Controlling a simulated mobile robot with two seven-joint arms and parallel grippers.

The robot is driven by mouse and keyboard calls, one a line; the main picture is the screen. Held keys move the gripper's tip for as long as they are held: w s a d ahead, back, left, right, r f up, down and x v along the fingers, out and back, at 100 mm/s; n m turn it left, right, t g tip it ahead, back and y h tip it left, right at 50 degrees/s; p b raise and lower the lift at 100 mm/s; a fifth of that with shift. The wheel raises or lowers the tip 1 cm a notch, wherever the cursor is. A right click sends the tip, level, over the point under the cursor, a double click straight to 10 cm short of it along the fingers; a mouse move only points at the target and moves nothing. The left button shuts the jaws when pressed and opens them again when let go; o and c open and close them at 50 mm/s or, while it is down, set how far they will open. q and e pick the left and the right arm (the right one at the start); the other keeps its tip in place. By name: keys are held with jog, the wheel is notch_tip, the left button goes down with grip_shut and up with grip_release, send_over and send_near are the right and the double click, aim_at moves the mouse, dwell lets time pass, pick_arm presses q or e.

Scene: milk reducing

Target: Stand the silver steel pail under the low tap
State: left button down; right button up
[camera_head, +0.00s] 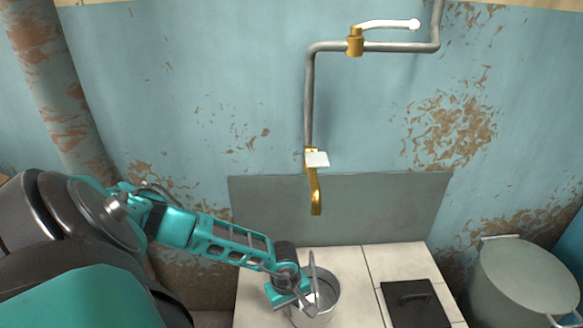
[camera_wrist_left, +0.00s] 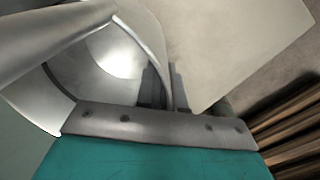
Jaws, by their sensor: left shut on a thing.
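The silver steel pail (camera_head: 331,287) is at the tiled counter, near the bottom of the head view, its handle raised. My left gripper (camera_head: 308,302) is at its left side. In the left wrist view, the pail (camera_wrist_left: 110,55) fills the upper left, and my left gripper (camera_wrist_left: 166,88) is shut with the thin rim between its fingers. I cannot tell whether the pail's base touches the counter. The low tap (camera_head: 316,195) is a brass spout with a white lever, in front of the grey splash panel. In the picture it is above the pail. My right gripper is not in view.
The white tiled counter (camera_head: 392,262) has bare room right of the pail. A black lid with a handle (camera_head: 412,305) lies there. A lidded grey-green bin (camera_head: 520,275) stands at the right. A grey pipe (camera_head: 309,105) with a brass valve runs up the wall.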

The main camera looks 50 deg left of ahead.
pick_arm(q)
notch_tip(320, 180, down, 3)
jog(key=shift+r+b, duration=0.1)
jog(key=shift+b, duration=0.35)
jog(key=c, duration=1.7)
grip_release()
jog(key=shift+f, duration=0.2)
jog(key=o, duration=0.4)
jog(key=shift+o, duration=0.2)
jog(key=shift+r, duration=0.1)
